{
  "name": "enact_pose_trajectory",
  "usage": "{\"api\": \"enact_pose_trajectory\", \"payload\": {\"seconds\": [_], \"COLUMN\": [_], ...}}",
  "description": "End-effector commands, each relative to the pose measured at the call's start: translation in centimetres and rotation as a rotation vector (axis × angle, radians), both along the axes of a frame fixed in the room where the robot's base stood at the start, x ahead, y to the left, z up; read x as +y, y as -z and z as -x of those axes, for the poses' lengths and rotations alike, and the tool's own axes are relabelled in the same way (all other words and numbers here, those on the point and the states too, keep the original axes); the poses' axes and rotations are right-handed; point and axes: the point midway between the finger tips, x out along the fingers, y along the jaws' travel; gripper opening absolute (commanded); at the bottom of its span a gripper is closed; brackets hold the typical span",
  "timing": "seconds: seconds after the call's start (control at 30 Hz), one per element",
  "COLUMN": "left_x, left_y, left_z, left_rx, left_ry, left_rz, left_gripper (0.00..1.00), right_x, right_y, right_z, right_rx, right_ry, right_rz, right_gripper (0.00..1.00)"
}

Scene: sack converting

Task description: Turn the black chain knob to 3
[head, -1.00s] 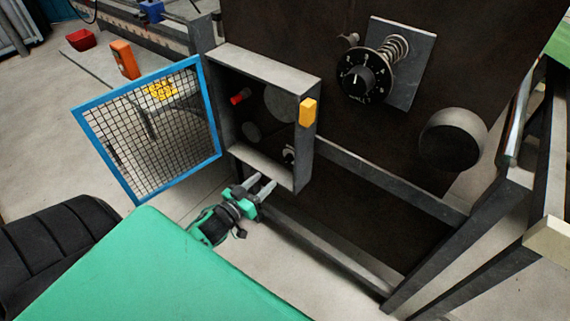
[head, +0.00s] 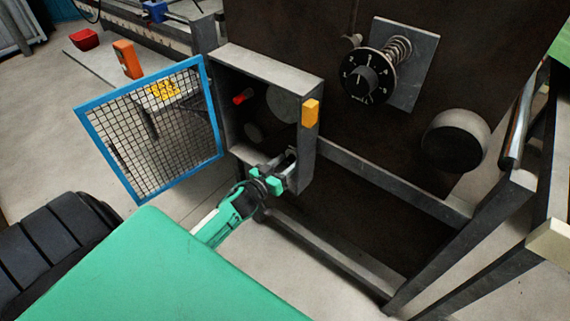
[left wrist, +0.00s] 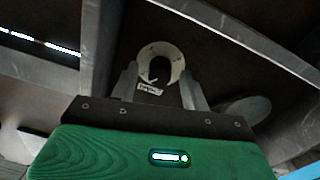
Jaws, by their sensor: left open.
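A small black knob (left wrist: 160,68) on a pale round dial shows in the left wrist view, with a small label below it too blurred to read. It sits in the lower right of the open grey box (head: 262,58); in the head view my gripper mostly hides it. My left gripper (head: 284,166) is open and reaches into the bottom of the box. In the left wrist view its two fingers (left wrist: 160,88) stand on either side of the knob, with gaps visible. I cannot tell the knob's setting. My right gripper is not in view.
A blue-framed mesh door (head: 150,130) stands open left of the box. The box holds a red part (head: 242,97), with a yellow block (head: 310,112) on its right edge. A larger numbered black dial (head: 367,78) and a dark round cylinder (head: 455,140) are to the right.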

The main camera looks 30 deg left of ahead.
Motion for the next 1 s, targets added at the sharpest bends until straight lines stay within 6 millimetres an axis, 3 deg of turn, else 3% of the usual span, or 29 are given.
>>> {"api": "enact_pose_trajectory", "payload": {"seconds": [0.07, 0.2, 0.3, 0.67, 1.0], "left_x": [0.0, 0.0, 0.0, 0.0, -0.1], "left_y": [0.0, 0.0, 0.0, -0.1, -0.2], "left_z": [0.0, 0.0, 0.0, 0.0, 0.1], "left_rx": [0.0, 0.0, 0.0, -0.004, -0.024], "left_ry": [0.0, 0.0, 0.0, 0.0, 0.001], "left_rz": [0.0, 0.001, 0.001, -0.057, -0.304], "left_gripper": [0.44, 0.17, 0.02, 0.02, 0.02], "right_x": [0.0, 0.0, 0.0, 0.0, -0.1], "right_y": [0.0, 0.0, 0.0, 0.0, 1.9], "right_z": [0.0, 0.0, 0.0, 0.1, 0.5], "right_rx": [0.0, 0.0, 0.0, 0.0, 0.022], "right_ry": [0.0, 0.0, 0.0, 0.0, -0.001], "right_rz": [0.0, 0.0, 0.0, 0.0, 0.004], "right_gripper": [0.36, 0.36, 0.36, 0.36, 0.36]}}
